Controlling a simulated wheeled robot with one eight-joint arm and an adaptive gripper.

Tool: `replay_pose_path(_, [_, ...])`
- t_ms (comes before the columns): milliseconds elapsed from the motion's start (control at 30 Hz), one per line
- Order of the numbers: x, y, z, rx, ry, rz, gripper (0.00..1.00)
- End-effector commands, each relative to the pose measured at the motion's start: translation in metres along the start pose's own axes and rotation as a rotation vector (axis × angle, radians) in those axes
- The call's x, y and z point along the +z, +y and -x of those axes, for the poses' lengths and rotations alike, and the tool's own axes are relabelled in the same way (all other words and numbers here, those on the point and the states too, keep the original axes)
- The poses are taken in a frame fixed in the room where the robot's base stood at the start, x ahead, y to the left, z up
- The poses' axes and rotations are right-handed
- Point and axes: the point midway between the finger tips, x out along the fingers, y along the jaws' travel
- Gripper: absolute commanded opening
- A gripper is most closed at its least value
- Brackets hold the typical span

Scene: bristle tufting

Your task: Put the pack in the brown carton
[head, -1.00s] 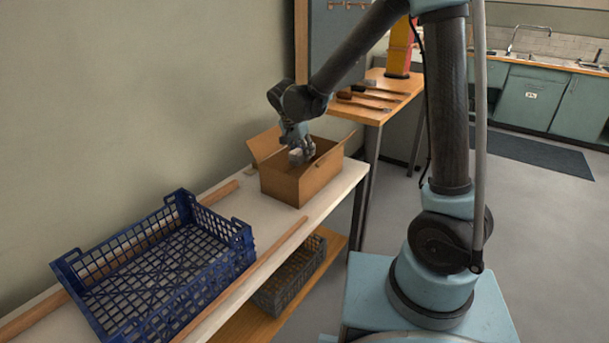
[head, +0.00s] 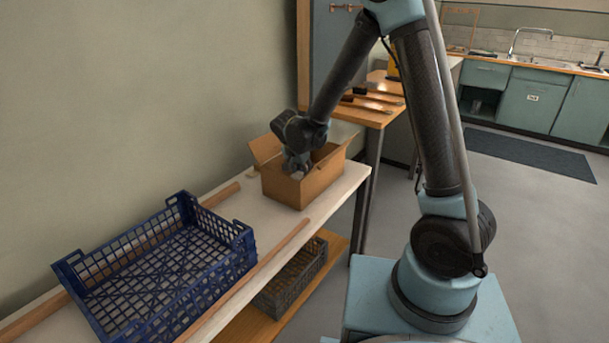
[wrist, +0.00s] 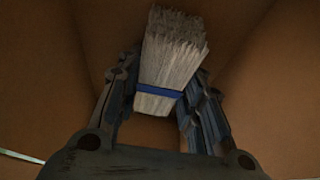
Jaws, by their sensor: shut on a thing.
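The brown carton (head: 305,192) stands with its flaps open on the white-topped bench. My gripper (head: 297,171) reaches down into the carton's opening. In the wrist view my gripper (wrist: 160,108) is shut on the pack (wrist: 172,58), a bundle of pale grey-brown bristles with a blue band around it. The carton's brown inside walls (wrist: 40,60) surround the pack in that view. I cannot tell whether the pack touches the carton's floor.
An empty blue crate (head: 245,243) stands on the bench at the left. A dark grey crate (head: 290,280) sits on the shelf below. Wooden strips run along the bench's edges. A wooden table (head: 375,112) with tools is behind the carton.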

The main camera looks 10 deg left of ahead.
Motion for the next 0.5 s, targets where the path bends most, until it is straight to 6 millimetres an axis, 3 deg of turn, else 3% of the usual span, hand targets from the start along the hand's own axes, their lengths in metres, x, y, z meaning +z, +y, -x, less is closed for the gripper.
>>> replay_pose_path(167, [0.0003, 0.0, -0.001, 0.0, 0.0, 0.0, 0.09])
replay_pose_path(200, [0.0005, 0.0001, -0.0015, 0.0, 0.0, 0.0, 0.37])
replay_pose_path(300, [0.0004, 0.0001, -0.0013, 0.0, 0.0, 0.0, 0.55])
replay_pose_path(500, [0.0001, 0.0002, -0.0014, 0.0, 0.0, -0.001, 0.55])
